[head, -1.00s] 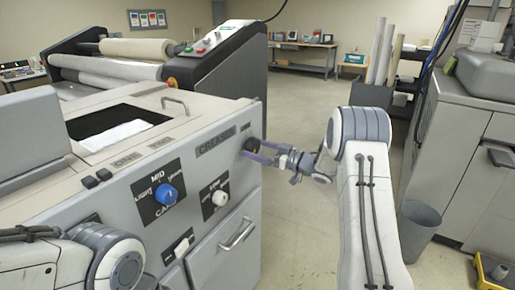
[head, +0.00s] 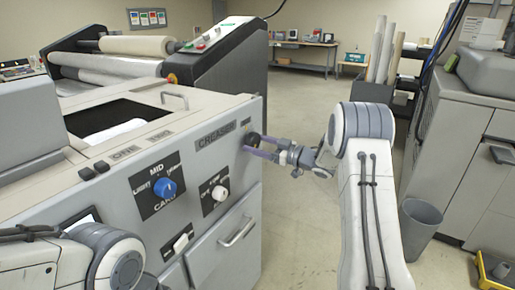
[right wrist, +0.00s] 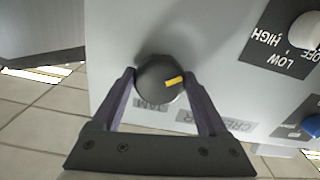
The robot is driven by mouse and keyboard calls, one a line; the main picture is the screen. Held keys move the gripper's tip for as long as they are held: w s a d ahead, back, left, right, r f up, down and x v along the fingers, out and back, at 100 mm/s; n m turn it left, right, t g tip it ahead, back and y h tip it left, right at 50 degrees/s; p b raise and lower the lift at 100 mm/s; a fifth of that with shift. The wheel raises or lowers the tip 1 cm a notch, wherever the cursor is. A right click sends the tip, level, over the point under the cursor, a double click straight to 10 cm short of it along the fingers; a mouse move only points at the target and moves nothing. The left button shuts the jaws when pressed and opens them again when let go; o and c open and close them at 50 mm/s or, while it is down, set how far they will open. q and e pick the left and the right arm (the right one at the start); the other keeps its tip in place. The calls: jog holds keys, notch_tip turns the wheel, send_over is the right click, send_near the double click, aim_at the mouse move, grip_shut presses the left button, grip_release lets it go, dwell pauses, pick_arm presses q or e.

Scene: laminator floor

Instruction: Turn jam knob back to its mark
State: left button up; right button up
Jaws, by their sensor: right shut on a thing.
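The jam knob (head: 253,138) is a small dark round knob at the right end of the grey machine's front panel. In the right wrist view the knob (right wrist: 158,80) shows a yellow pointer line (right wrist: 174,81) running from near its middle toward the right and slightly up. A JAM label (right wrist: 150,106) lies beside it, upside down in that view. My right gripper (head: 251,146) is shut on the knob, and in the right wrist view its two fingers (right wrist: 158,76) flank it. I cannot make out a mark on the panel. My left gripper is out of view.
The panel also bears a blue knob (head: 165,188), a white knob (head: 219,193) and a drawer handle (head: 237,232). A grey bin (head: 419,224) and a grey cabinet (head: 468,150) stand at the right. Open floor lies between the machine and the cabinet.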

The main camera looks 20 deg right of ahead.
jog(key=n+b, duration=0.8)
jog(key=b, duration=0.1)
jog(key=n+b, duration=0.4)
jog(key=b, duration=0.1)
jog(key=shift+d+f+n, duration=0.15)
jog(key=shift+f+n, duration=0.1)
jog(key=shift+n, duration=0.15)
jog(key=n+b, duration=1.1)
jog(key=b, duration=0.1)
jog(key=shift+r+n, duration=0.15)
jog(key=shift+n, duration=0.25)
jog(key=n+b, duration=0.5)
jog(key=n, duration=0.1)
jog(key=shift+b, duration=0.35)
jog(key=n+b, duration=0.2)
jog(key=n, duration=0.2)
jog(key=shift+r, duration=0.1)
jog(key=n+b, duration=0.2)
jog(key=n, duration=0.2)
jog(key=shift+a+b, duration=0.2)
jog(key=shift+b, duration=0.2)
jog(key=n+b, duration=0.1)
jog(key=n, duration=0.3)
jog(key=shift+s+r+n+b, duration=0.1)
jog(key=shift+n+b, duration=0.6)
jog(key=shift+n, duration=1.1)
